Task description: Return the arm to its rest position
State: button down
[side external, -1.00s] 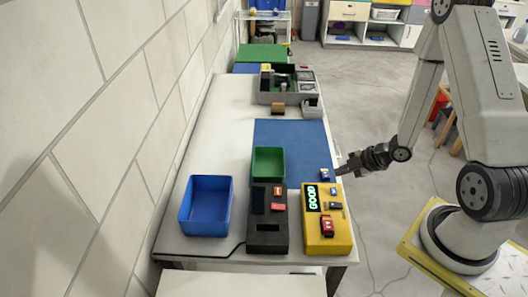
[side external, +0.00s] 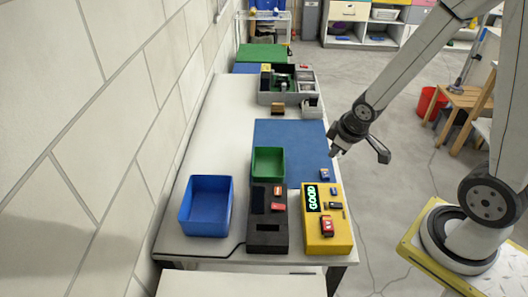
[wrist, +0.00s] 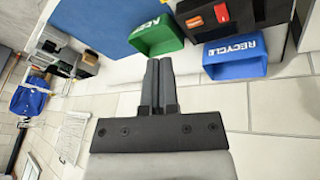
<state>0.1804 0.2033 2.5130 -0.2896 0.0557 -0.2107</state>
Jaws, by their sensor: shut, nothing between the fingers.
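My gripper (side external: 333,152) is shut and empty. In the side view it hangs in the air near the right edge of the blue mat (side external: 285,140), pointing down and to the left. In the wrist view its two dark fingers (wrist: 158,62) lie side by side with nothing between them. My arm is bent, with its elbow out of the top of the side view.
A yellow device (side external: 341,240) with a "GOOD" display, a black device (side external: 267,236), a green bin (side external: 268,162) and a blue bin (side external: 206,206) stand on the table's near half. A grey tray (side external: 272,98) stands farther back. A wooden stool (side external: 455,101) and red bucket are at right.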

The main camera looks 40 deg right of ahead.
jog(key=s+a+r+m+g+y, duration=0.1)
jog(key=s+a+r+m, duration=0.2)
jog(key=a, duration=0.3)
jog(key=shift+s+r+m, duration=0.25)
jog(key=shift+s+m, duration=0.05)
jog(key=shift+s, duration=0.05)
